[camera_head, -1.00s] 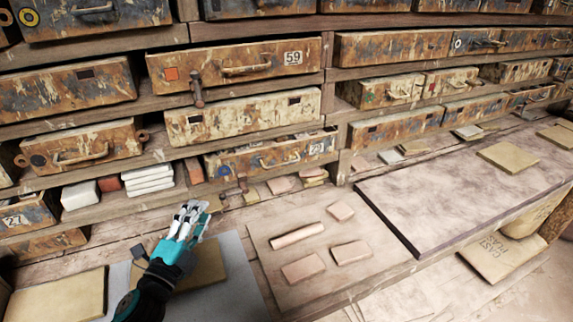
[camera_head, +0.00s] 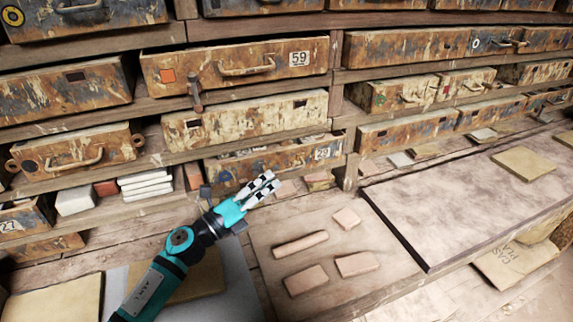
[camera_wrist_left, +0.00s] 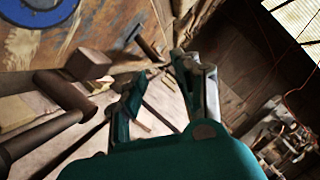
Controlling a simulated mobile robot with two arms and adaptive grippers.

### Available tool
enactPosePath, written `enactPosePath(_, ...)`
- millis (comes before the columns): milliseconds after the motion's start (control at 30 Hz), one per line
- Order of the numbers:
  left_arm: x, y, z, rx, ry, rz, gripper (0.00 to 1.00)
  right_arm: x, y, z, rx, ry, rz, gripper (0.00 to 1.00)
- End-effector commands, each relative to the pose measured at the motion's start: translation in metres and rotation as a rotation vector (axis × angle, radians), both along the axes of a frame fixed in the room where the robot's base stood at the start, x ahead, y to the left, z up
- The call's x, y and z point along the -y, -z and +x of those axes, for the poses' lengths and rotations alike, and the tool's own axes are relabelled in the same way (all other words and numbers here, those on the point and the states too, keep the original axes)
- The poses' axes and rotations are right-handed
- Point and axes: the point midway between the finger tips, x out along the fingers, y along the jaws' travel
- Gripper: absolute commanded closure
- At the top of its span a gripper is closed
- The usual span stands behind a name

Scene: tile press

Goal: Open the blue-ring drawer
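The drawer (camera_head: 300,163) with a blue ring (camera_head: 225,176) sits in the lowest middle row of the head view. It has a rusty, paint-worn front with a number plate, and small pieces show over its top edge. My right gripper is out of view.
A board with several pink clay pieces (camera_head: 305,278) lies on the bench below the gripper. White blocks (camera_head: 146,185) stand on the shelf at left. A large slab (camera_head: 470,205) lies at right. An orange-square drawer (camera_head: 235,66) is above.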

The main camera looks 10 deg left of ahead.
Motion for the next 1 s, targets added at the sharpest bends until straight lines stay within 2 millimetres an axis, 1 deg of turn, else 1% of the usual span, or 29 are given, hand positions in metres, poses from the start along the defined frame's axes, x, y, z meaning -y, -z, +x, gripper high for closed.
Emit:
enactPosePath(33,0.007,-0.007,0.009,0.002,0.002,-0.004,0.68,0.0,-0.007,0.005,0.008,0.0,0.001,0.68)
enactPosePath(100,0.015,-0.009,0.02,0.002,0.0,-0.003,0.68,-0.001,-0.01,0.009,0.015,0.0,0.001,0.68)
enactPosePath(300,0.031,-0.013,0.042,0.001,-0.001,-0.001,0.68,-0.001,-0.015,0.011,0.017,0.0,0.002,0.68)
enactPosePath(467,0.037,-0.014,0.049,0.0,0.0,-0.002,0.68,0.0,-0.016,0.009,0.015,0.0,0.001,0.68)
enactPosePath(733,0.038,-0.013,0.05,-0.001,0.0,-0.001,0.68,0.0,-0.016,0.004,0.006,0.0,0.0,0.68)
enactPosePath(767,0.038,-0.013,0.05,-0.001,0.0,-0.001,0.71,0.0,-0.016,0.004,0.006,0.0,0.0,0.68)
enactPosePath(900,0.038,-0.013,0.05,0.0,-0.001,-0.001,0.89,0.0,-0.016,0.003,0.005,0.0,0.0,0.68)
enactPosePath(1000,0.038,-0.013,0.05,0.0,-0.001,-0.001,1.0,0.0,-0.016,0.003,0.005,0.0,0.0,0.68)
